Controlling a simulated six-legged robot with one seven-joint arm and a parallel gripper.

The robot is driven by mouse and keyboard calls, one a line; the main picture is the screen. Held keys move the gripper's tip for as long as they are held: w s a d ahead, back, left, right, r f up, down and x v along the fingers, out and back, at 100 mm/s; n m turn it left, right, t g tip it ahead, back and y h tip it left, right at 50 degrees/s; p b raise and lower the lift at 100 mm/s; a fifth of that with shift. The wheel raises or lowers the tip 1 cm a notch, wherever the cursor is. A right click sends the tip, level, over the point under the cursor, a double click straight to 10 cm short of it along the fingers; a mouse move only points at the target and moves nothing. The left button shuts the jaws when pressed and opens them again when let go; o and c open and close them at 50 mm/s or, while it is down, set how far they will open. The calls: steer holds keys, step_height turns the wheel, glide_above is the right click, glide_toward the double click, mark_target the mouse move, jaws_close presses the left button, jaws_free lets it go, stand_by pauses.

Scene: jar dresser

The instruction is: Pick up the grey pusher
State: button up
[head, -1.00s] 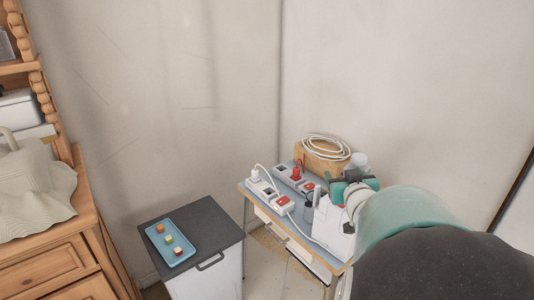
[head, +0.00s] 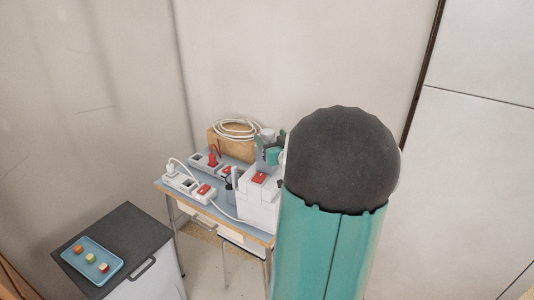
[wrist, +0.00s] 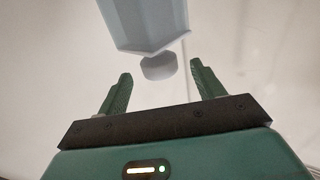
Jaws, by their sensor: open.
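In the wrist view, a pale blue-grey faceted body with a rounded grey knob at its near end, which I take to be the grey pusher (wrist: 146,22), is at the top centre. Its knob lies between and slightly beyond the two dark green fingers of my gripper (wrist: 161,72). The fingers are open, with a visible gap on each side of the knob. In the head view, my gripper (head: 270,149) is small and partly hidden above the right end of the table. A light grey round piece (head: 267,134), likely the pusher, shows by its fingers.
White blocky appliance (head: 258,211) stands on the small table (head: 227,221). Beside it are power strips (head: 190,185) with plugs and cables. A wooden box (head: 229,146) with coiled white cable (head: 236,129) is behind. A dark-topped cabinet (head: 128,229) with a blue tray (head: 79,264) stands left.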

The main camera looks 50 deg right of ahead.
mark_target(264, 130)
steer(key=x, duration=0.5)
steer(key=c, duration=1.4)
